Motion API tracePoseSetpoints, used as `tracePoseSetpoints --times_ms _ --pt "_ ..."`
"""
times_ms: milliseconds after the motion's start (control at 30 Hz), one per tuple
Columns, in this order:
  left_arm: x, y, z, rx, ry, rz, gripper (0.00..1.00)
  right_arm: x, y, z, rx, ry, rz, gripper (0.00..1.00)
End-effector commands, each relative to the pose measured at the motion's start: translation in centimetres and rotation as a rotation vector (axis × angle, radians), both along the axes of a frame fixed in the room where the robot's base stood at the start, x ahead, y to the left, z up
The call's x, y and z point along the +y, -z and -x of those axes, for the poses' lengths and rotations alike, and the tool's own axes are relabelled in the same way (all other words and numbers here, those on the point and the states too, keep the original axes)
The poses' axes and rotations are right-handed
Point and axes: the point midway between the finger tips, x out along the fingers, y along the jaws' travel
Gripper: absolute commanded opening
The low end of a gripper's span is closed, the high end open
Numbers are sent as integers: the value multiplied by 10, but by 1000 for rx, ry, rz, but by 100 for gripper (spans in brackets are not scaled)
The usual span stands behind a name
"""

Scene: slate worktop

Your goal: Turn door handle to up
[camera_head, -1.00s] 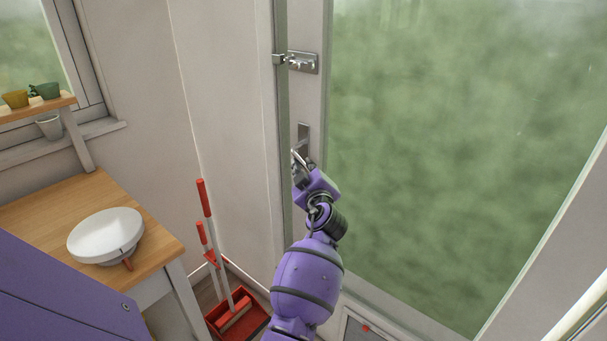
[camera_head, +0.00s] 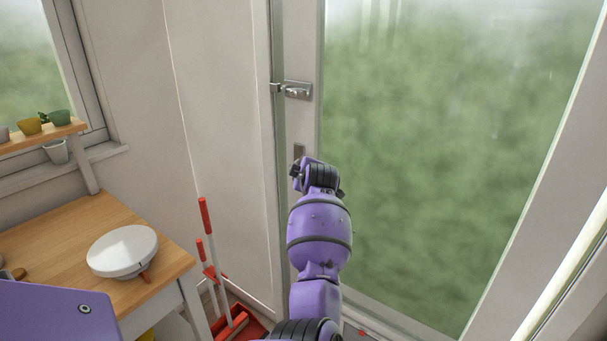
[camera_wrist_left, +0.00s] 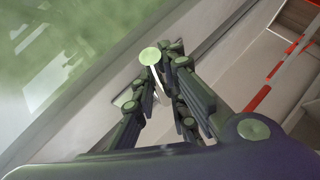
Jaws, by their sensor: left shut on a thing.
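The door (camera_head: 306,50) has a pale frame around a large glass pane. Its metal handle plate (camera_head: 299,152) shows just above my wrist in the head view, where the lever is hidden. In the left wrist view the handle (camera_wrist_left: 150,56) shows as a round pale end and a thin bright bar between the fingers. My left gripper (camera_wrist_left: 164,65) is shut on this handle. In the head view its fingers are hidden behind my purple wrist. The lever's exact angle cannot be told. My right gripper is not in view.
A metal latch (camera_head: 297,90) sits on the door frame above the handle. A red broom and dustpan (camera_head: 240,326) stand on the floor left of my arm. A wooden table (camera_head: 60,230) with a white round lidded object (camera_head: 122,251) is at the left. A shelf (camera_head: 40,138) holds small pots.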

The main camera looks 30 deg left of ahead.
Motion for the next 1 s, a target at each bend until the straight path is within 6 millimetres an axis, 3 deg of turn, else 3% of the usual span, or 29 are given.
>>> tracePoseSetpoints --times_ms 33,300,667,700,833,1000 --pt "-1 -14 -3 -15 3 11 0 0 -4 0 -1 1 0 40" --pt "0 -12 -2 -8 3 52 0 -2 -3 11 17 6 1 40" --pt "0 -12 -2 -8 2 54 0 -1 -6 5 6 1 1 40" --pt "0 -12 -2 -8 2 54 14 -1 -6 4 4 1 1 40" --pt "0 -11 -2 -6 2 54 32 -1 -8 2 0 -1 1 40" --pt "1 -8 -1 -2 1 56 32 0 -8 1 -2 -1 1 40"
